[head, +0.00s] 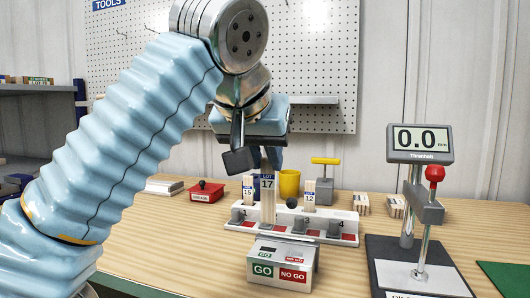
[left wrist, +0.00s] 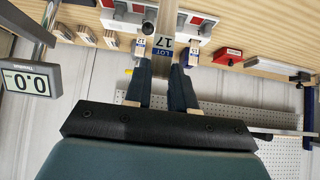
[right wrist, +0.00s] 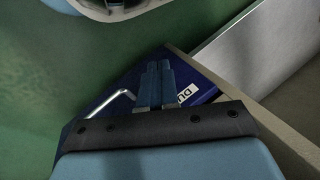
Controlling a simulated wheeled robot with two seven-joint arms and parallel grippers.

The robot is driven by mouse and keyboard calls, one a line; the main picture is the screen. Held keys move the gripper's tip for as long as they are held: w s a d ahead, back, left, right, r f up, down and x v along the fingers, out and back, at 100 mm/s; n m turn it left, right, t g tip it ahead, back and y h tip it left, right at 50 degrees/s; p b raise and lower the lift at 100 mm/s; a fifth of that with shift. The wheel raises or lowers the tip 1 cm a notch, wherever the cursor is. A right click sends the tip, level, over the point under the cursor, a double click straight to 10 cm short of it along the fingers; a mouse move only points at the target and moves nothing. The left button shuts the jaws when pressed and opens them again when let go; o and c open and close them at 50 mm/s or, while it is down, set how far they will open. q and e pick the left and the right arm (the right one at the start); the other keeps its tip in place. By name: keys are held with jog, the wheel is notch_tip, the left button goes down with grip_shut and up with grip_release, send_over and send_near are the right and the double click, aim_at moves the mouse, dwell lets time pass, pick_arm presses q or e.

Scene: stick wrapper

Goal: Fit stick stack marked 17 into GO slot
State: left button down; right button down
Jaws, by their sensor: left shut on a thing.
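The stick stack marked 17 (head: 267,203) is upright, with its blue LOT label near the top. My left gripper (head: 266,160) is shut on its upper end; in the left wrist view the stack (left wrist: 166,28) lies between the two fingers (left wrist: 163,80). In the head view the stack shows in front of the numbered rack (head: 325,226), between the stacks marked 15 (head: 249,190) and 12 (head: 309,194). I cannot tell whether its lower end is clear of the rack. The gauge box with GO and NO GO labels (head: 282,262) is in front of the rack. My right gripper (right wrist: 155,75) is shut and empty.
A digital gauge (head: 419,140) reading 0.0 stands at right beside a red-knobbed press (head: 434,175). A red stamp box (head: 206,192), yellow cup (head: 289,183) and loose sticks (head: 394,205) are behind. In the right wrist view, a blue bin (right wrist: 110,105) is near the right gripper.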

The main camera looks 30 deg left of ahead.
aim_at(267, 214)
pick_arm(q)
jog(key=shift+f+b, duration=1.25)
jog(key=shift+f, duration=0.65)
jog(key=shift+r+p, duration=0.1)
jog(key=shift+p, duration=0.5)
jog(key=shift+f+b, duration=2.15)
jog(key=shift+f, duration=0.45)
jog(key=c, duration=0.9)
grip_release()
jog(key=shift+o, duration=0.2)
